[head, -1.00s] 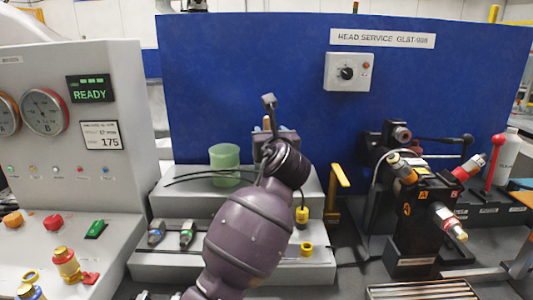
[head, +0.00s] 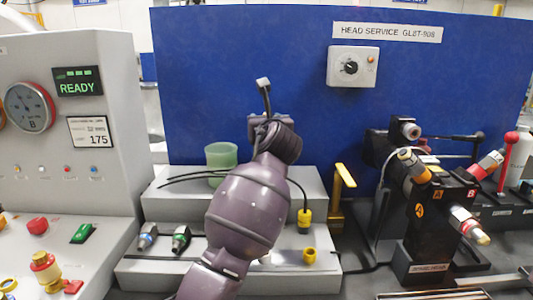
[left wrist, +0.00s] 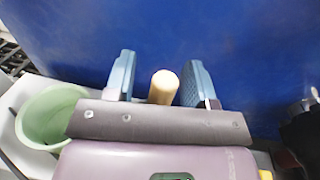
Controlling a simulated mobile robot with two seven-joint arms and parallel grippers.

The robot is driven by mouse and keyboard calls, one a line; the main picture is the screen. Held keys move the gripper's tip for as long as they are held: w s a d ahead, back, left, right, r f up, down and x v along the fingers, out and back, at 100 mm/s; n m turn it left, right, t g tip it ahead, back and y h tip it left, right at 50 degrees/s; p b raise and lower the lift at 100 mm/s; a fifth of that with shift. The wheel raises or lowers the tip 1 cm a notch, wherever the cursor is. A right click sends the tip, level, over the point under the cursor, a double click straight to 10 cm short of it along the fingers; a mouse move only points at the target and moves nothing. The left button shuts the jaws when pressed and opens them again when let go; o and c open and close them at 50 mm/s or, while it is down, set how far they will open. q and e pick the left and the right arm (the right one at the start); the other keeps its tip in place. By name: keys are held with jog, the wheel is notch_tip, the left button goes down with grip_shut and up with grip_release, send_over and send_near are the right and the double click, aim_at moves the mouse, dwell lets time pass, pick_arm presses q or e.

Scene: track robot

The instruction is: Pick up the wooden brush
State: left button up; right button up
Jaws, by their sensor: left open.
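The wooden brush shows in the left wrist view as a pale, round-ended wooden handle (left wrist: 163,86) standing up between the fingers of my left gripper (left wrist: 159,60). The gripper is open, with a gap on each side of the handle. The gripper body hides the lower part of the brush. In the head view my left gripper (head: 267,118) is at the back of the grey stepped stand, in front of the blue panel. My wrist hides the brush there. My right gripper is in neither view.
A green cup (head: 221,156) stands close left of my gripper on the grey stand (head: 160,205), with black cables beside it. A yellow bracket (head: 342,180) and a black valve fixture (head: 437,215) are to the right. The blue panel (head: 240,60) rises behind.

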pick_arm(q)
grip_shut()
jog(key=shift+r, duration=0.15)
